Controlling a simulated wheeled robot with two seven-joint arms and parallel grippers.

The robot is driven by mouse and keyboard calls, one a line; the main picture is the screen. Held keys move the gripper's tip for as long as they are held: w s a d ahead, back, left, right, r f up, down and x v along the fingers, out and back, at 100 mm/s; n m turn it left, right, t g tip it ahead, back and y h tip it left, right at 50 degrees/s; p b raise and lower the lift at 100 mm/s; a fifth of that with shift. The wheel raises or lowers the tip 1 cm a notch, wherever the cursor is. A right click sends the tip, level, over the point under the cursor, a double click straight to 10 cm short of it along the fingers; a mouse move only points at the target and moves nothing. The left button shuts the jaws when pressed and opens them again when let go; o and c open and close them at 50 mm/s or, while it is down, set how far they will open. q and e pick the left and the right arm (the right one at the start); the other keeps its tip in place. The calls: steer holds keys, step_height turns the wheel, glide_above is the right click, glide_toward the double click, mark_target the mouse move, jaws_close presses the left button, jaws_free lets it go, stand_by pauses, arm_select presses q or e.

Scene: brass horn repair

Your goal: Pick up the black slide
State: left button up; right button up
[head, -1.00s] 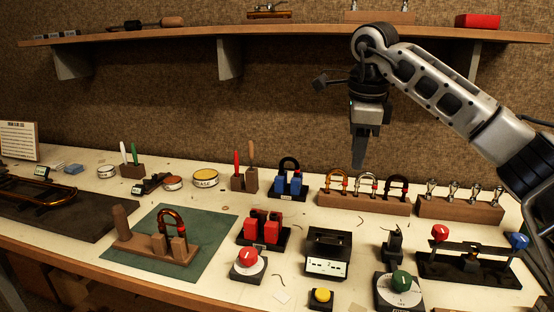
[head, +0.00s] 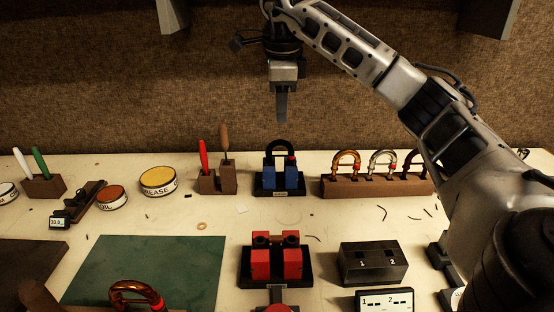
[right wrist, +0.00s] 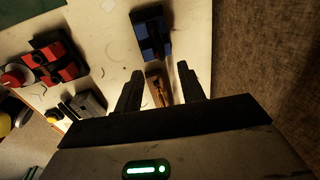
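A black U-shaped slide (head: 280,147) stands upright in a stand with blue blocks (head: 291,180) at the back of the bench. My right gripper (head: 282,120) shows edge-on just above the slide in the head view, apart from it as far as I can tell. In the right wrist view the right gripper (right wrist: 159,82) is open with nothing held between its fingers. The blue-block stand (right wrist: 152,35) lies beyond the fingertips there; the slide is too dark to make out. My left gripper is not in view.
A wooden rack (head: 350,188) with copper, silver and dark slides stands right of the blue stand. A wooden holder (head: 217,183) with red- and brown-handled tools stands left. A red-block stand (head: 276,262) and black box (head: 373,264) stand in front. Bench between is mostly clear.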

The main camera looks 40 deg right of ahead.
glide_above(282, 141)
steer(key=a, duration=0.1)
steer(key=f, duration=0.4)
steer(key=shift+s+f, duration=0.1)
steer(key=shift+s, duration=0.2)
steer(key=f, duration=0.3)
steer(key=d+f, duration=0.1)
steer(key=f, duration=0.1)
steer(key=shift+w+p, duration=0.25)
steer(key=shift+p, duration=0.1)
jaws_close()
